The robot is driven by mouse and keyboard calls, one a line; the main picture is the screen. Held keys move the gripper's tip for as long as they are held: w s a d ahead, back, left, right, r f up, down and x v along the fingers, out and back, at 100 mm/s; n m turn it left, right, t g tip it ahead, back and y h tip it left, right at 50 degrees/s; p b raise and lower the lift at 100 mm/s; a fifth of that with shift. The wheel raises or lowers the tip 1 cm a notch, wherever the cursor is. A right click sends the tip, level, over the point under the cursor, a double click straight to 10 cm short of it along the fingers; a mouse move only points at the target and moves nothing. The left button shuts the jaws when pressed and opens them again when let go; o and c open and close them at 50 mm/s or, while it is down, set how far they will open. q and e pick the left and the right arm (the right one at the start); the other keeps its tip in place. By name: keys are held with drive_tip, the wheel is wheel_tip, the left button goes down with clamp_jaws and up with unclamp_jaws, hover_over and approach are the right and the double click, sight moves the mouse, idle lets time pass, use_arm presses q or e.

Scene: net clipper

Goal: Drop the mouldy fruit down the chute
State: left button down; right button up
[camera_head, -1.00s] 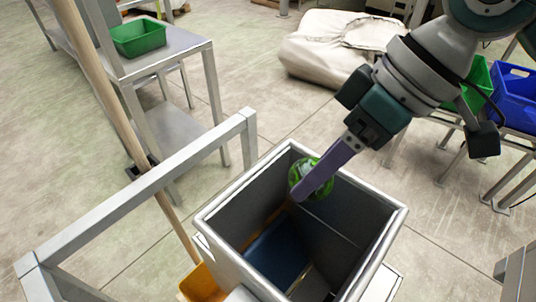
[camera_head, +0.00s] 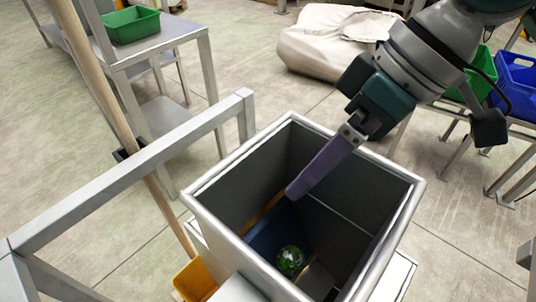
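The green, mottled round fruit (camera_head: 290,260) is inside the square grey chute (camera_head: 205,196), low down near its blue inner surface. It is apart from my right gripper (camera_head: 298,186). The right gripper reaches in from the upper right, with its purple finger pointing down into the chute mouth. It no longer holds the fruit; the fingers overlap from this side, so the gap between them is hidden. My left gripper is not in view.
A grey metal rail (camera_head: 130,173) and a wooden pole (camera_head: 105,85) stand left of the chute. A yellow bin (camera_head: 195,280) sits below it. A green tray (camera_head: 132,26) rests on a bench behind. Blue (camera_head: 517,88) and green crates (camera_head: 478,80) stand at right.

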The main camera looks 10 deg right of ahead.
drive_tip(key=shift+o, duration=0.3)
drive_tip(key=p+v, duration=0.1)
drive_tip(key=v, duration=0.9)
drive_tip(key=shift+f, duration=0.1)
